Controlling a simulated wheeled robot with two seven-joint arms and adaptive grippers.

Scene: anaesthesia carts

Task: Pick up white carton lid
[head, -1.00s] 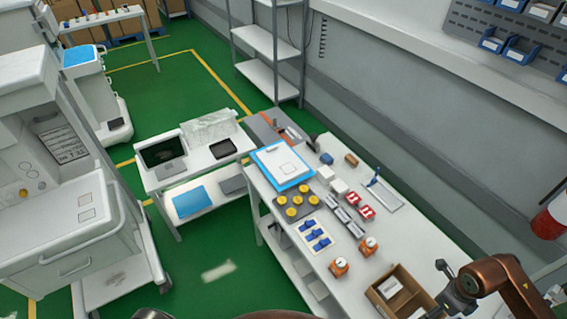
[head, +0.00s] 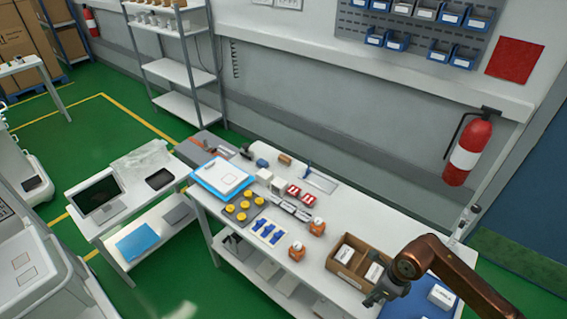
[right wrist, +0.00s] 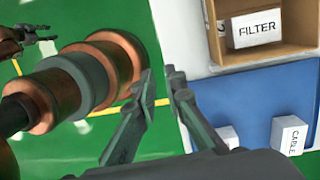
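In the head view a white carton (head: 440,296) lies on the blue mat at the table's near right end. The right wrist view shows a white box marked CABLE (right wrist: 291,136) on this mat and one marked FILTER (right wrist: 255,30) in the cardboard box. I cannot tell any of these apart as a separate lid. My right gripper (head: 374,299) is at the table's front edge, beside the cardboard box. Its fingers (right wrist: 160,75) are apart and empty, over the floor and table edge. My left gripper (right wrist: 48,38) shows small at top left of the wrist view, its fingers seemingly apart.
The open cardboard box (head: 346,252) has dividers and white boxes inside. Orange-and-white devices (head: 297,251), blue parts (head: 269,232), yellow knobs on a grey tray (head: 232,207) and a clipboard (head: 222,176) cover the table's left part. The back right of the tabletop (head: 400,222) is clear.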

